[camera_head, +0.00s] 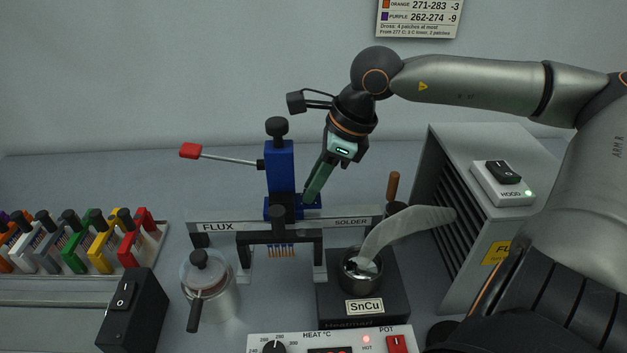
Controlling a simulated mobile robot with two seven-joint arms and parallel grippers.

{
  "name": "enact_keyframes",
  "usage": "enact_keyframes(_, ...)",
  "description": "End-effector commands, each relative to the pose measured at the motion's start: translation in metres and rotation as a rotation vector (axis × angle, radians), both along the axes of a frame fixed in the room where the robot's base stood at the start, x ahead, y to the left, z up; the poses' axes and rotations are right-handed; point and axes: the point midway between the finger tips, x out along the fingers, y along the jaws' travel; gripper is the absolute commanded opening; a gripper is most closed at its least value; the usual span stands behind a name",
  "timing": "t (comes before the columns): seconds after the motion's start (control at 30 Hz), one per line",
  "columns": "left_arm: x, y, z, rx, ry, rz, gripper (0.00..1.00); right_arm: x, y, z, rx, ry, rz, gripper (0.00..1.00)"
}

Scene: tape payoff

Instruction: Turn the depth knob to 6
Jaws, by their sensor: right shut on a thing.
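A blue post (279,168) with a black knob on top (277,127) and a red-handled lever (191,151) stands behind the rail marked FLUX and SOLDER (303,225). My right gripper (309,196) reaches down from the upper right, its green fingers tilted. The fingertips are at the right side of the post's blue foot, shut on a small part there that they mostly hide. It appears to be the depth knob; its number scale cannot be read. My left gripper is not in view.
A lidded flux jar (210,292) is front left. A grey fume unit (458,165) stands right. Several coloured clips (102,246) fill a left rack.

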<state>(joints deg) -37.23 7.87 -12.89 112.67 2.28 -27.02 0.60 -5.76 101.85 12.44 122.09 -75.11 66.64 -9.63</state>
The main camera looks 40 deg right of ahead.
Motion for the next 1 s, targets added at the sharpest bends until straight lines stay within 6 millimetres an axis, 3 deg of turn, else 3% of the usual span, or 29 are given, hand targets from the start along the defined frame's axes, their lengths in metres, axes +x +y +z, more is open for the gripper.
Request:
enact_keyframes(0.6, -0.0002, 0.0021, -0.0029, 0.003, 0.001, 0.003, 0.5, 0.0042, -0.0034, -0.0007, -0.001, 0.0, 0.478, 0.0)
enact_keyframes(1.0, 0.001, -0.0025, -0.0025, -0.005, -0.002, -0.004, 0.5, 0.0056, -0.0035, -0.0002, -0.002, -0.001, 0.678, 0.0)
